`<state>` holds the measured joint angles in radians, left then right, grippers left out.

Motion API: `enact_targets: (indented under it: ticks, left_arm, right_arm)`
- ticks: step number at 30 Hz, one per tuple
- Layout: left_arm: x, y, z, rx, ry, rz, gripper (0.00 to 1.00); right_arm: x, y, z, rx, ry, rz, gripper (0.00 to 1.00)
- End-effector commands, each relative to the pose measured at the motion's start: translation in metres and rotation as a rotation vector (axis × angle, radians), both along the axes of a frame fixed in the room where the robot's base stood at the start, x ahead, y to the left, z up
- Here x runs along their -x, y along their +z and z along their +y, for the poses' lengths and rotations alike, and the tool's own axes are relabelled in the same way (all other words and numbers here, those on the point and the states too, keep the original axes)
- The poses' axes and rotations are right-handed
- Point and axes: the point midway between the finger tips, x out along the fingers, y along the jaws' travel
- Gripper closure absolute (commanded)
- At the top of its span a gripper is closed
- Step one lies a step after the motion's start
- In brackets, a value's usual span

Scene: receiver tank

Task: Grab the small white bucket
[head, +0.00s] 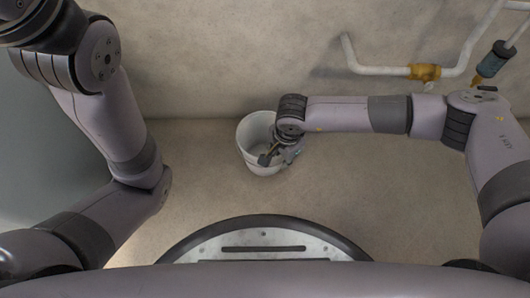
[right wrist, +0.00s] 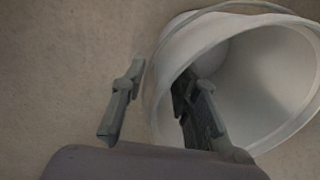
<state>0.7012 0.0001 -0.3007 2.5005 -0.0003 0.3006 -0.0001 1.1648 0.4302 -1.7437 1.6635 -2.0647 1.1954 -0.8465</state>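The small white bucket (head: 251,138) stands on the floor near the wall in the head view, open at the top and apparently empty. In the right wrist view the bucket (right wrist: 268,88) fills the right side, its mouth facing the camera. My right gripper (head: 273,157) is at the bucket's right side, over its rim. In the right wrist view my right gripper (right wrist: 158,92) is open, with one finger outside the bucket and the other inside its mouth. The bucket wall lies between the fingers. My left arm is folded at the left; its gripper is not in view.
A beige wall stands close behind the bucket. White pipes with a brass fitting (head: 425,72) run along it at the upper right. A large grey-green surface (head: 40,150) is at the left. The floor right of the bucket is clear.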

Motion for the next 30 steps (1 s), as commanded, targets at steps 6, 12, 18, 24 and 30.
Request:
enact_targets:
  ticks: [6, 12, 18, 24, 30]
  left_arm:
    - [-0.0002, -0.0028, -0.0001, 0.000, 0.000, 0.001, 0.66]
    - [-0.0003, -0.0027, -0.0001, 0.000, 0.000, 0.001, 0.66]
    - [-0.0004, -0.0028, -0.0001, 0.000, 0.000, 0.001, 0.66]
    - [-0.0005, -0.0027, -0.0001, 0.000, 0.000, 0.002, 0.66]
    - [-0.0006, -0.0028, 0.0000, 0.000, 0.000, 0.002, 0.66]
  right_arm:
    - [-0.0005, -0.0033, 0.0006, -0.001, 0.001, 0.000, 0.72]
    - [-0.0005, -0.0032, 0.0004, 0.000, 0.000, 0.000, 0.81]
    - [-0.0005, -0.0034, 0.0003, 0.000, 0.000, 0.000, 0.94]
    - [-0.0004, -0.0034, 0.0002, 0.000, 0.000, 0.000, 1.00]
    - [-0.0004, -0.0034, 0.0002, 0.000, 0.000, 0.000, 1.00]
